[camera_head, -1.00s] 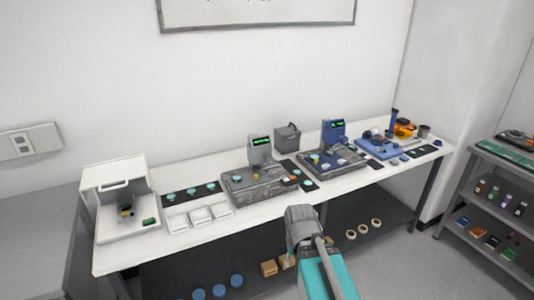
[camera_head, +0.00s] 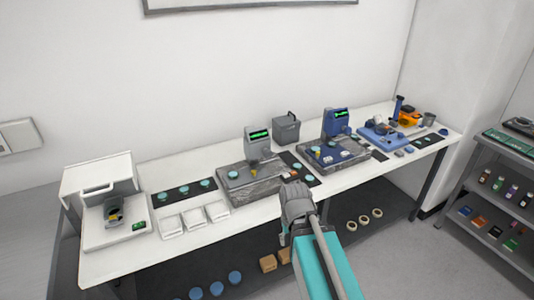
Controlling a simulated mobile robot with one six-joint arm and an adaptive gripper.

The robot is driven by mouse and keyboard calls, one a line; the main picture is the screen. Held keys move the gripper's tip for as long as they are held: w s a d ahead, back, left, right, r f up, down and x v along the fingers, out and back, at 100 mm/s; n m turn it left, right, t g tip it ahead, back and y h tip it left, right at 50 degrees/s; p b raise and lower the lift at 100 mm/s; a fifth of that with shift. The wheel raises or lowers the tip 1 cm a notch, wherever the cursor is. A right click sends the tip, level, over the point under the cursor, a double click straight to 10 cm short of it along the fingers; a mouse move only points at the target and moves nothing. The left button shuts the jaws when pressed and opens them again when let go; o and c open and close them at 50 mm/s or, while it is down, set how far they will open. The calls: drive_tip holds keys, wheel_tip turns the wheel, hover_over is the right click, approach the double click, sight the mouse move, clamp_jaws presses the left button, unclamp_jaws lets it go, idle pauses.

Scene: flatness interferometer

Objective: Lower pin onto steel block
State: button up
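A grey gauge stand (camera_head: 258,138) with a green display stands on a dark grey speckled plate (camera_head: 243,195), with a small yellow tip below its head. A similar blue gauge stand (camera_head: 336,122) stands on a second plate to the right, with small yellow pieces on it. I cannot tell which small part is the pin, and no steel block can be picked out for certain. My gripper (camera_head: 294,188) is at the front edge of the bench, in front of the grey stand's plate. Its fingers are too small and foreshortened to tell whether they are open.
A white open-fronted device (camera_head: 102,190) stands at the left end of the bench. Several white trays (camera_head: 193,220) and a black mat (camera_head: 184,195) with teal discs lie beside it. A grey box (camera_head: 286,128) stands behind. A loaded shelf rack (camera_head: 500,190) is at the right.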

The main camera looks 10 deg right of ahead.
drive_tip(key=o, duration=0.4)
drive_tip(key=shift+w+f, duration=0.1)
drive_tip(key=shift+w, duration=0.05)
drive_tip(key=shift+o, duration=0.6)
drive_tip(key=shift+w+a+f+b, duration=0.15)
drive_tip(key=shift+w+f+b, duration=0.05)
drive_tip(key=shift+w+b, duration=0.1)
drive_tip(key=w+a+f+m+t+y+b, duration=0.1)
drive_tip(key=w+a+m+t+y+b, duration=0.25)
drive_tip(key=w+m, duration=0.4)
drive_tip(key=w+a+f+m+t+y+b, duration=0.15)
drive_tip(key=w+m+t+y+b, duration=0.3)
drive_tip(key=w, duration=0.55)
drive_tip(key=w+d+r+m+t+h+b, duration=0.1)
drive_tip(key=w+d+r+m+t+b, duration=0.1)
drive_tip(key=w+d+m+t+b, duration=0.2)
drive_tip(key=w+d+r+m+t+h+b, duration=0.1)
drive_tip(key=w+d+m+t+b, duration=0.3)
drive_tip(key=w+m, duration=0.5)
drive_tip(key=d+r+m+t, duration=0.1)
drive_tip(key=d+m, duration=0.1)
drive_tip(key=m, duration=0.5)
drive_tip(key=shift+w+r+m, duration=0.3)
drive_tip(key=shift+w, duration=0.1)
